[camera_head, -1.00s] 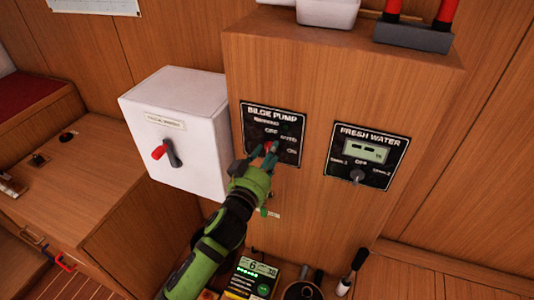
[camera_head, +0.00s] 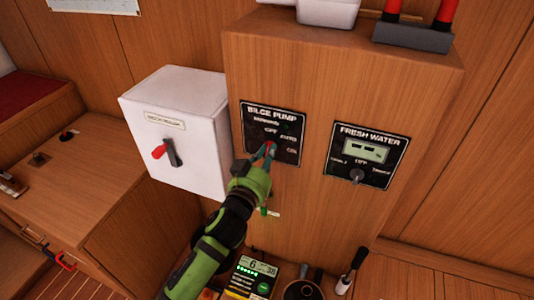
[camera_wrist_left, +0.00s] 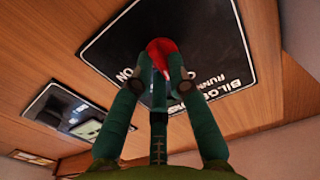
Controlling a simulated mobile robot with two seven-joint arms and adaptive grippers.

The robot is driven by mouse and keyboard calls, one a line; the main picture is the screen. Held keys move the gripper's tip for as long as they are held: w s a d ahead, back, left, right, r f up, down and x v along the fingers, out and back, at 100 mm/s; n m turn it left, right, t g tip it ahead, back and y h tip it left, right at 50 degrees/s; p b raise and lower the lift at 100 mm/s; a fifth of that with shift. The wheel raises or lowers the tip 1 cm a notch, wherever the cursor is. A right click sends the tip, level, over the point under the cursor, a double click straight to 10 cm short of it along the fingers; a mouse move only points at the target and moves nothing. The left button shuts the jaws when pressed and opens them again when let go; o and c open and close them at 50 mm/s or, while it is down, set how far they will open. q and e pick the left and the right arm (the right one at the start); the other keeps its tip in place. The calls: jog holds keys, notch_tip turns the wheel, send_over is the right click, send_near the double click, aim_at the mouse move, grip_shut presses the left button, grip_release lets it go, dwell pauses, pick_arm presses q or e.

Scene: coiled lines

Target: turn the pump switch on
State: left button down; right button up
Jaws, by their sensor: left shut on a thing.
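The black bilge pump panel (camera_head: 257,118) is on the front of the wooden cabinet, with the words OFF, AUTO and ON by its switch. The red switch knob (camera_head: 270,147) is at the panel's lower middle, partly hidden by my fingers. My left gripper (camera_head: 264,154) reaches up to it from below and is shut on it. In the left wrist view the red knob (camera_wrist_left: 161,50) is between the two fingertips, in front of the black panel (camera_wrist_left: 215,45). Which label the knob points to is hidden. My right gripper is not in view.
A white box (camera_head: 190,110) with a red-handled switch (camera_head: 164,153) stands left of the panel. A fresh water panel (camera_head: 366,155) with a grey knob is to the right. Below are a yellow-and-black meter (camera_head: 250,279) and a dark round container (camera_head: 302,290).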

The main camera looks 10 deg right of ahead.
pick_arm(q)
jog(key=shift+f+m+p, duration=0.2)
jog(key=shift+m+p, duration=0.3)
jog(key=shift+m, duration=3.55)
jog(key=shift+f+m+p, duration=0.15)
jog(key=shift+m+p, duration=0.35)
jog(key=shift+m, duration=3.55)
jog(key=c, duration=1.2)
grip_release()
jog(key=shift+a, duration=0.1)
